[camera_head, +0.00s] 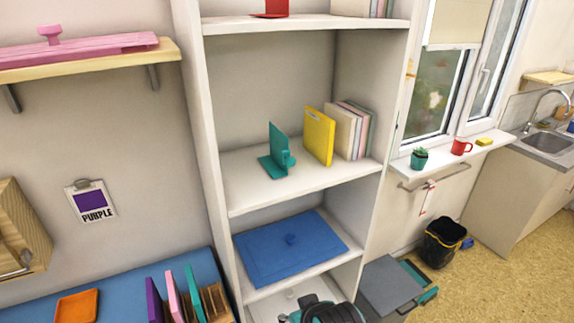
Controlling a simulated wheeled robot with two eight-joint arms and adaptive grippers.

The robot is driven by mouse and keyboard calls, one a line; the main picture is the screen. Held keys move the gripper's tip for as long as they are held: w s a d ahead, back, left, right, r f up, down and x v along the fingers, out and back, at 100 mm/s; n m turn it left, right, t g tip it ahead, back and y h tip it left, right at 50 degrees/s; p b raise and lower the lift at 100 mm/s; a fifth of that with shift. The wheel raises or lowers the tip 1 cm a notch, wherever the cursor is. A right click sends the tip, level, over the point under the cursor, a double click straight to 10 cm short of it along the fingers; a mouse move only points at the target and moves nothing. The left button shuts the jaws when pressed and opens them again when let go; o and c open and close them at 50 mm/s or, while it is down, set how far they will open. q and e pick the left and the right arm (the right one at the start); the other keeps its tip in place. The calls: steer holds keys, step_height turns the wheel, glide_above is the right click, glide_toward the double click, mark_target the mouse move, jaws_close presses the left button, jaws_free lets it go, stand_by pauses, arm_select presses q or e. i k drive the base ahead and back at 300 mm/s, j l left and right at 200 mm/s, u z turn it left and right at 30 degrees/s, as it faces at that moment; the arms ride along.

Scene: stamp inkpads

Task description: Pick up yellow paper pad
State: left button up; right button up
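A yellow flat pad (319,137) stands upright on the middle shelf of the white shelf unit. It leans against or stands close to a row of pale books or pads (346,130) on its right; I cannot tell if they touch. A teal bookend-like stand (279,150) with a round knob is to its left, with a gap between them. No gripper of mine can be made out in this view.
The white shelf unit (213,150) has side walls and a shelf above the pad. A blue flat case (290,246) lies on the shelf below. A black and teal object (325,312) is cut off at the bottom edge. A windowsill (440,156) is at right.

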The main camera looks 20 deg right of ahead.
mark_target(318, 129)
steer(key=l+z, duration=0.35)
steer(key=l, duration=0.15)
steer(key=i+l+z, duration=0.1)
steer(key=l+z, duration=0.25)
steer(key=l, duration=0.15)
